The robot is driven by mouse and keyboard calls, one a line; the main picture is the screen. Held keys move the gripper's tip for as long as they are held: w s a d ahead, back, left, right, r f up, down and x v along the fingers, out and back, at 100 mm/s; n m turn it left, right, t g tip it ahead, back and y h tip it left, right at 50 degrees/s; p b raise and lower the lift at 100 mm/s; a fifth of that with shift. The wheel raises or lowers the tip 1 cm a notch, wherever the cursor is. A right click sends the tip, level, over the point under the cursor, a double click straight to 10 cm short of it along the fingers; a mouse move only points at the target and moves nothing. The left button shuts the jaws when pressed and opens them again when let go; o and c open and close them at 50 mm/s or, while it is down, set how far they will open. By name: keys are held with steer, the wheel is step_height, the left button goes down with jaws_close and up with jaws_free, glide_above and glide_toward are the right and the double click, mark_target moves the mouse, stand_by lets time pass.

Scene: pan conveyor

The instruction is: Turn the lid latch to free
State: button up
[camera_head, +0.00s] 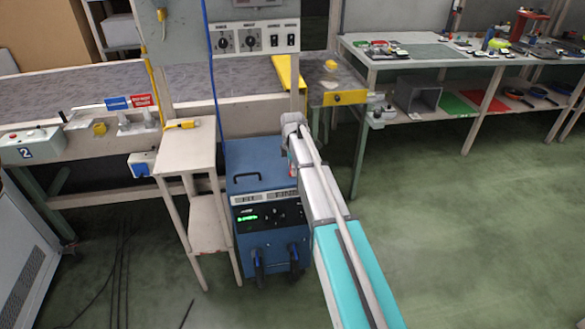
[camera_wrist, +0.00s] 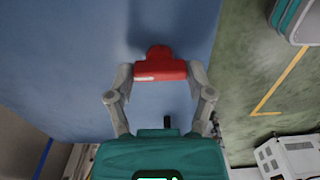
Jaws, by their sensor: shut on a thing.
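The red lid latch (camera_wrist: 160,65) is in the upper middle of the wrist view. It has a wide bar with a small white mark and a rounded end, against a plain blue surface (camera_wrist: 75,50). My gripper (camera_wrist: 160,76) has one finger on each side of the bar and is shut on it. In the head view the blue cabinet (camera_head: 250,160) stands in the middle, with a black handle on top. My arm reaches to its right side. The latch and fingertips cannot be made out clearly there.
A narrow white stand (camera_head: 187,150) with a yellow tool on it is close to the cabinet's left. The conveyor (camera_head: 100,85) runs behind. A worktable (camera_head: 420,55) is at the back right. The green floor on the right is clear.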

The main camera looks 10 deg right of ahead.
steer(key=shift+m, duration=0.4)
steer(key=m, duration=1.2)
steer(key=shift+a+m, duration=0.1)
steer(key=shift+m, duration=0.2)
steer(key=m, duration=0.4)
steer(key=shift+m, duration=0.3)
steer(key=o, duration=1.1)
steer(key=shift+n, duration=0.4)
